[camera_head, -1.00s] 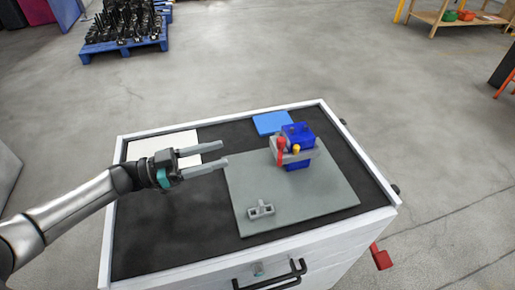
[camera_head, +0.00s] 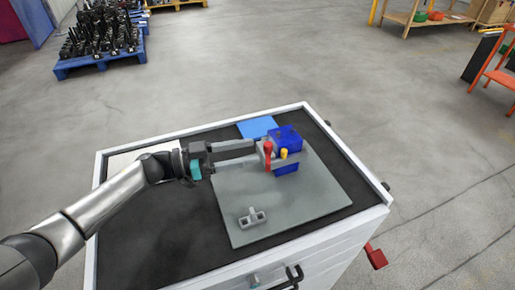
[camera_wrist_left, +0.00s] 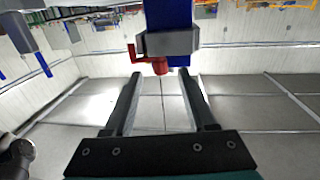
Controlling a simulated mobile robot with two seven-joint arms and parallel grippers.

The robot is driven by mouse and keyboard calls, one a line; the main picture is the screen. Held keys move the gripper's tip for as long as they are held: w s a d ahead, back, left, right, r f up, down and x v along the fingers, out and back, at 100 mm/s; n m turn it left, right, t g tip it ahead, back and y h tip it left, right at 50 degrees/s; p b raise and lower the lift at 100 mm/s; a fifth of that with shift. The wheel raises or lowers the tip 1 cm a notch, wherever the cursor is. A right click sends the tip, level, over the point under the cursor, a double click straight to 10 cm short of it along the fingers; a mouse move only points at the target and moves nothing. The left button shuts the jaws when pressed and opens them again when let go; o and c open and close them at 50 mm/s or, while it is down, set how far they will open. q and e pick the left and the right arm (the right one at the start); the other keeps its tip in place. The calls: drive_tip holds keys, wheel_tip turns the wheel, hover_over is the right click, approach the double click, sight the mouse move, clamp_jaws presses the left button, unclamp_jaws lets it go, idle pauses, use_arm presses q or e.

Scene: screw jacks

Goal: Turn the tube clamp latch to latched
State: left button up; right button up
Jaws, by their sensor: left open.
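The tube clamp (camera_head: 285,158) is a grey bracket with a blue block (camera_head: 287,138) in it, standing on a grey plate (camera_head: 310,200). In the left wrist view the red latch (camera_wrist_left: 158,66) shows ahead, between and beyond the two open fingers (camera_wrist_left: 160,85). I cannot tell whether a fingertip touches it. My right gripper is not in view.
A small grey bracket (camera_head: 252,218) lies on the plate's front left. A blue square (camera_head: 257,127) lies behind the clamp, and a white sheet (camera_head: 130,160) lies at the back left. The cart's black top (camera_head: 150,235) is bare at the front left.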

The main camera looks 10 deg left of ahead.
sight(264, 149)
use_arm(q)
drive_tip(key=shift+x, duration=1.65)
clamp_jaws()
